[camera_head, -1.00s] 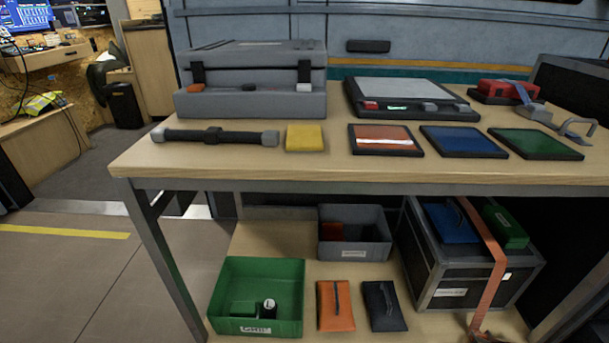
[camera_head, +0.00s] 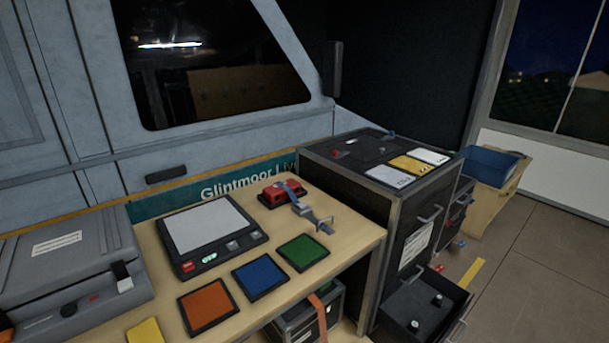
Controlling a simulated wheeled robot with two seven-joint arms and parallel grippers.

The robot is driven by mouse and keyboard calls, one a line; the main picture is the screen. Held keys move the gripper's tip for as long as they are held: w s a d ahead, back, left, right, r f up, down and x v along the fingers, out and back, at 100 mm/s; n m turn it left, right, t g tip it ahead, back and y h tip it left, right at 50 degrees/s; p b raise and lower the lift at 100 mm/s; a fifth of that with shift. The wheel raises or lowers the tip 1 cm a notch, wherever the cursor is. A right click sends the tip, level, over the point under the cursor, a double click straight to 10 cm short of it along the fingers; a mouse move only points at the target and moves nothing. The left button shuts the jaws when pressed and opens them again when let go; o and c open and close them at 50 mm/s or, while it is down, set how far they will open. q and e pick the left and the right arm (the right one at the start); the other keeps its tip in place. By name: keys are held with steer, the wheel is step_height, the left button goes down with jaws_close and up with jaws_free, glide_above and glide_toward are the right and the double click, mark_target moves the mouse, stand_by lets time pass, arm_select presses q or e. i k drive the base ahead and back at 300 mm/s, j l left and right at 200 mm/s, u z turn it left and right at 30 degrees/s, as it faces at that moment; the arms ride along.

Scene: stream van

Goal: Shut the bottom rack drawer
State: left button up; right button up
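A dark rack cabinet (camera_head: 405,208) stands at the right end of the wooden table. Its bottom drawer (camera_head: 408,330) is pulled out toward the front right, with a few small objects inside and a bar handle (camera_head: 455,330) on its front. The drawer runs to the bottom edge of the view, so its lower part is cut off. Above it, a closed front with a white label (camera_head: 415,243) and a handle (camera_head: 431,214) shows. Neither of my grippers is in the head view.
Orange (camera_head: 207,306), blue (camera_head: 259,277) and green (camera_head: 302,251) pads, a scale-like device (camera_head: 209,235) and a red strapped item (camera_head: 282,193) lie on the table (camera_head: 345,240). A second dark unit (camera_head: 457,208) and a blue bin (camera_head: 490,165) stand behind the rack. Open floor (camera_head: 545,265) lies right.

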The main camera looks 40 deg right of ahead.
mark_target(407, 303)
steer(key=z, duration=0.5)
steer(key=l+z, duration=0.15)
steer(key=z, duration=0.8)
steer(key=l+z, duration=0.15)
steer(key=z, duration=0.8)
